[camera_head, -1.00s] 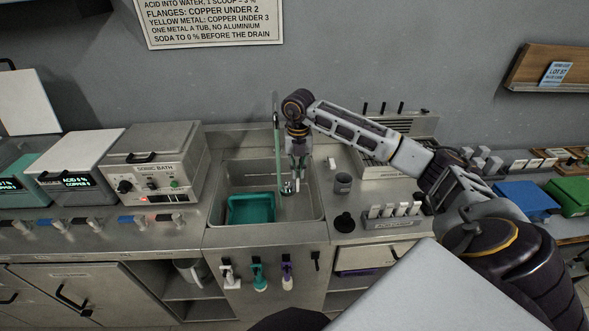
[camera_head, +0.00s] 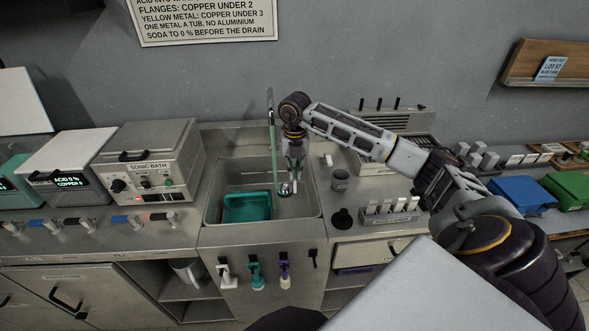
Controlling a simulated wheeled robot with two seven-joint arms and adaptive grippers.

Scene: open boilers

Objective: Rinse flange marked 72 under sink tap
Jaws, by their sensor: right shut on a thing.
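The sink (camera_head: 222,175) is in the middle of the counter, with a tall greenish tap (camera_head: 271,130) at its back. My right gripper (camera_head: 289,180) points down inside the sink, beside the tap's lower end. It is shut on a small, round, metallic piece, which I take to be the flange (camera_head: 285,189); its marking is too small to read. The piece is at or right by the lower end of the greenish column, above the basin floor. My left gripper is not in view.
A teal tub (camera_head: 247,207) sits in the sink's left half. The sonic bath (camera_head: 151,165) stands left of the sink.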

